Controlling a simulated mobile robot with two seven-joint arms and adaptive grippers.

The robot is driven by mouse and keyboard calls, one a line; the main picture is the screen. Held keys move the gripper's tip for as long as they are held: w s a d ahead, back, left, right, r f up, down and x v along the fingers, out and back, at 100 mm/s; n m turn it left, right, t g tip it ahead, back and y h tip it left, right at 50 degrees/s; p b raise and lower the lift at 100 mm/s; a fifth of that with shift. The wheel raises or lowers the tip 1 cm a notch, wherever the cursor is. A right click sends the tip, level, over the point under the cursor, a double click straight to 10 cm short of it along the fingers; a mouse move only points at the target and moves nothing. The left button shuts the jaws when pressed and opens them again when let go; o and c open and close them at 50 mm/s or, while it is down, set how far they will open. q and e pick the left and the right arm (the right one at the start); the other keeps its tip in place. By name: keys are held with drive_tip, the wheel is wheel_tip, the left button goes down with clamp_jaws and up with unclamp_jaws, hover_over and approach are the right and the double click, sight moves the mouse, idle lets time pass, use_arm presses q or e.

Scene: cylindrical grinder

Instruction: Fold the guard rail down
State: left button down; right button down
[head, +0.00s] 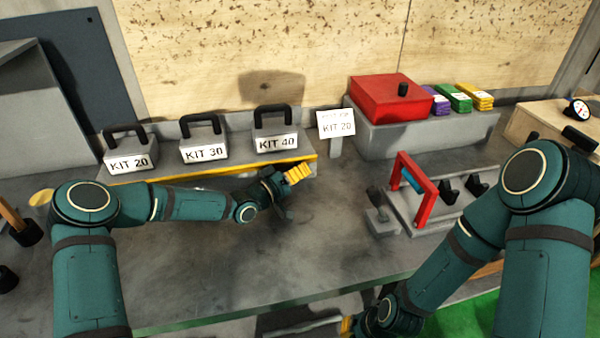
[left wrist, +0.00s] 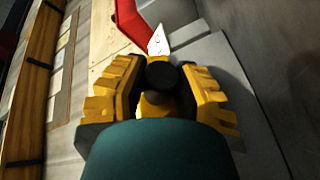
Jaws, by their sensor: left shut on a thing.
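The guard rail appears to be the long yellow bar (head: 210,172) along the front of the grey shelf that carries the kit blocks, in the head view. My left gripper (head: 297,174) is at the right end of this bar. In the left wrist view its yellow fingers (left wrist: 160,88) stand on both sides of a round black knob (left wrist: 163,73) and are shut on it. A bit of yellow shows below the knob; how the two join is hidden. My right gripper (head: 346,325) shows only partly at the bottom edge, and its fingers are mostly hidden.
Kit blocks labelled KIT 20 (head: 130,162), KIT 30 (head: 203,152) and KIT 40 (head: 276,142) stand behind the bar. A KIT 20 sign (head: 336,125) and a red box (head: 388,103) are to the right. A red-framed fixture (head: 428,200) stands front right. The bench (head: 190,270) before the bar is clear.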

use_arm(q)
drive_tip(key=shift+d, duration=0.1)
drive_tip(key=c, duration=0.7)
unclamp_jaws()
drive_tip(key=v, duration=1.2)
